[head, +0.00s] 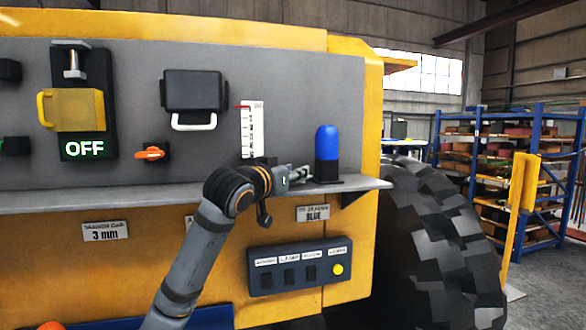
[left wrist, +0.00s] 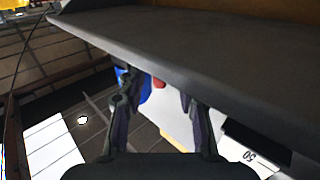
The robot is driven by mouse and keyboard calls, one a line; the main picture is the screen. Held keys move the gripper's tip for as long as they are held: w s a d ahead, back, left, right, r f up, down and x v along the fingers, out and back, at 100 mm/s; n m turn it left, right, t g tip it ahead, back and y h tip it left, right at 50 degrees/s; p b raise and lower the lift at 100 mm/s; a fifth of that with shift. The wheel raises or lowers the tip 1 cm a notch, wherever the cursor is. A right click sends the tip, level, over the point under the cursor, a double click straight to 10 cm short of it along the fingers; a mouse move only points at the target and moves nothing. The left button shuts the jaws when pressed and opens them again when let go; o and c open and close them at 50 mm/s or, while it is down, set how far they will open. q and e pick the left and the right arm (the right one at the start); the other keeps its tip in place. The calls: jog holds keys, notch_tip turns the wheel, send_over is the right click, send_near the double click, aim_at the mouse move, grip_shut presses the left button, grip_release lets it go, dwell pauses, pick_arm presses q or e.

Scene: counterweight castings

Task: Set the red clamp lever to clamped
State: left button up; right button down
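An orange-red lever (head: 152,153) lies roughly level on the grey panel, below and left of a black box. A thin red piece (head: 241,106) sits at the top of a white scale. I cannot tell for certain which is the clamp lever, and no clamped mark is readable. My left gripper (head: 303,175) is at the shelf, right of the scale and beside a blue-capped black cylinder. In the left wrist view its fingers (left wrist: 158,97) are apart, with no object visibly gripped. A small red patch (left wrist: 158,83) and blue (left wrist: 141,88) show beyond them. My right gripper is out of view.
The grey shelf (head: 370,184) runs close under my left gripper; its edge crosses the left wrist view (left wrist: 180,70). The blue-capped cylinder (head: 327,150) stands at its right end. A yellow-handled box (head: 75,108) hangs above a green OFF display. A button box (head: 300,268) is below.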

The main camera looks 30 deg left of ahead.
pick_arm(q)
jog(key=shift+w, duration=0.1)
jog(key=c, duration=0.3)
grip_shut()
jog(key=shift+a+f+m+h+b, duration=0.3)
jog(key=shift+h+b, duration=0.2)
jog(key=shift+b, duration=0.2)
jog(key=shift+r+m+h, duration=0.15)
jog(key=shift+m+h, duration=0.15)
jog(key=shift+h, duration=0.2)
jog(key=shift+r, duration=0.1)
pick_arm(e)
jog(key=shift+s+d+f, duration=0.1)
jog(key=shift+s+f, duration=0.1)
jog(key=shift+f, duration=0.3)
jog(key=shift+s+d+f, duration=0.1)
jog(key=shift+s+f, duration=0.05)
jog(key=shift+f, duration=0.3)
pick_arm(q)
jog(key=shift+o, duration=1.5)
grip_release()
jog(key=shift+r, duration=0.1)
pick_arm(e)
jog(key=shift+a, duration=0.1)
